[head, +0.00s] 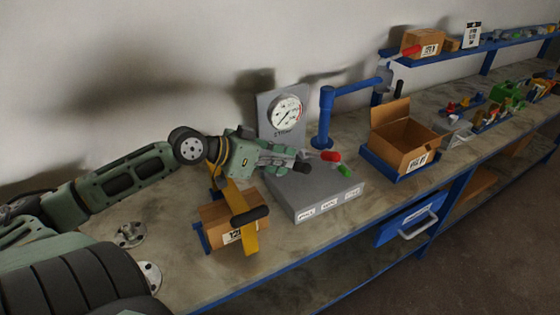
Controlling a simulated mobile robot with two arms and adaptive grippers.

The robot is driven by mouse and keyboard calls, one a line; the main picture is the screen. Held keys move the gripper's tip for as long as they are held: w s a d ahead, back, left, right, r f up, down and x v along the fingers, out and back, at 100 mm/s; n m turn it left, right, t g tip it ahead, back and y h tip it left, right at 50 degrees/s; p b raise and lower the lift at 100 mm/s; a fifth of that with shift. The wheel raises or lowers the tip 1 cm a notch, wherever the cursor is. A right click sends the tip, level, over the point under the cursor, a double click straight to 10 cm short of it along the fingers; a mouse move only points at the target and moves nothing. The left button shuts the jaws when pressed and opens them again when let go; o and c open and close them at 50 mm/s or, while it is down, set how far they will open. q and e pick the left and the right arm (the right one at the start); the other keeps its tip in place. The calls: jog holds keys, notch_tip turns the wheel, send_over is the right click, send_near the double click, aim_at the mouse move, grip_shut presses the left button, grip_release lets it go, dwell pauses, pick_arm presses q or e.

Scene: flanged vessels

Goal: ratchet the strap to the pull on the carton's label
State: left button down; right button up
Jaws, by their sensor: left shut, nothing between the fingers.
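A brown carton (216,212) stands near the front edge of the bench at the lower middle, with a white label (232,237) on its front; the number on it is partly covered. A yellow ratchet or strap part (233,196) with a black grip (250,215) crosses the carton. My left gripper (303,166) is shut and empty, above the grey base (312,190) of a gauge unit, right of and above the carton. A dial gauge (287,111) stands behind it; its needle is too small to read. My right gripper is out of view.
A red knob (331,156) and a green knob (345,170) lie close right of my gripper. A blue post with an arm (326,117) stands behind. An open carton (404,143) is to the right. Metal flanges (130,235) sit at left. Bare bench top lies between.

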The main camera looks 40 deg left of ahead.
pick_arm(q)
jog(key=shift+s+a+r, duration=0.2)
jog(key=shift+s+r, duration=0.05)
jog(key=shift+s, duration=0.15)
jog(key=shift+r, duration=0.1)
dwell(0.8)
